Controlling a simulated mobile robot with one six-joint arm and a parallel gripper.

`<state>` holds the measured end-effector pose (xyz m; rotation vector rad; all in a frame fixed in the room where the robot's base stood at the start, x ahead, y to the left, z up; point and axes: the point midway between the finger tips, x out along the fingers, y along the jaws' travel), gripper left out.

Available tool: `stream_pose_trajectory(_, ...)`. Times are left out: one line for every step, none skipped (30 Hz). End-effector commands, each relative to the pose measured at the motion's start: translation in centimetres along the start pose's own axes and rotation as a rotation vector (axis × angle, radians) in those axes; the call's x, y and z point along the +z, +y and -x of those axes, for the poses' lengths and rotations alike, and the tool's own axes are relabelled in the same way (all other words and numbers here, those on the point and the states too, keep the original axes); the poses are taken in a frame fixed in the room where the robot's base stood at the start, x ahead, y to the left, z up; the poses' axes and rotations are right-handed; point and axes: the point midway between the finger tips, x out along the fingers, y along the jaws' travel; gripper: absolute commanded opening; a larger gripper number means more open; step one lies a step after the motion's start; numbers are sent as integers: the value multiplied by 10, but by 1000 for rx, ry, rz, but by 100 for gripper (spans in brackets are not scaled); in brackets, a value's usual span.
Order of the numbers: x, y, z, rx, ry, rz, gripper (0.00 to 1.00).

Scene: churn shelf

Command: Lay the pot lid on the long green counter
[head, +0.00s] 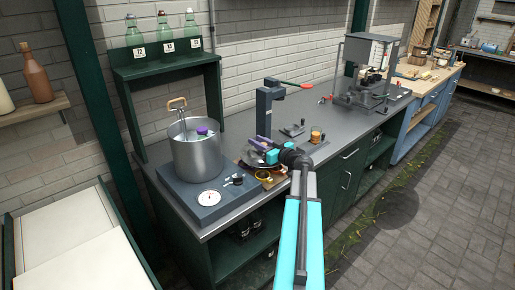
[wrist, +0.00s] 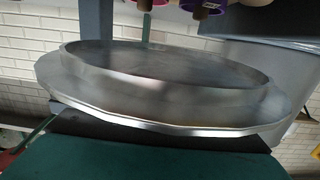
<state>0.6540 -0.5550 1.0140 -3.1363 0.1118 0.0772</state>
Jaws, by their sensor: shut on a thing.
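My gripper (head: 268,151) is shut on the pot lid (head: 254,158), a round grey metal disc, and holds it over the near part of the long green counter (head: 229,225). The counter has a grey top and green fronts. The lid fills much of the wrist view (wrist: 150,105), with its raised rim towards the camera. The hold itself is hidden. I cannot tell whether the lid touches anything below. The steel pot (head: 197,158) stands open left of my gripper, with a utensil and something purple showing at its mouth.
The pot stands on a grey base with a white dial (head: 209,198). A yellow ring (head: 263,175) lies near the lid. A dark post (head: 265,108) and small fittings stand beyond my gripper. Bare counter top (head: 327,112) shows before the grey machine (head: 365,65). A bottle shelf (head: 165,65) rises behind the pot.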

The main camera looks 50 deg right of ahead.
Motion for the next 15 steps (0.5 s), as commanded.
stream_pose_trajectory(4, 0, 1, 1, -2, -2, 0)
stream_pose_trajectory(7, 0, 1, 1, -2, -3, 0)
stream_pose_trajectory(10, 0, 0, 1, -1, -3, 0)
stream_pose_trajectory(13, 0, 0, 1, -1, -3, 0)
stream_pose_trajectory(16, 0, 0, 1, -1, -3, 0)
stream_pose_trajectory(19, 1, 0, 1, -1, -2, 0)
stream_pose_trajectory(22, 1, 0, 1, -1, -1, 0)
stream_pose_trajectory(24, 0, 0, 1, -1, -1, 0)
stream_pose_trajectory(26, 0, 0, 1, -1, -2, 0)
stream_pose_trajectory(28, 0, 0, 1, -1, -2, 0)
stream_pose_trajectory(29, 0, 0, 1, 0, -2, 0)
stream_pose_trajectory(30, 0, 0, 1, 0, -1, 0)
stream_pose_trajectory(30, 0, 0, 1, 0, -1, 0)
stream_pose_trajectory(30, 0, 0, 1, 1, 0, 0)
stream_pose_trajectory(31, 0, 0, 1, 1, 0, 0)
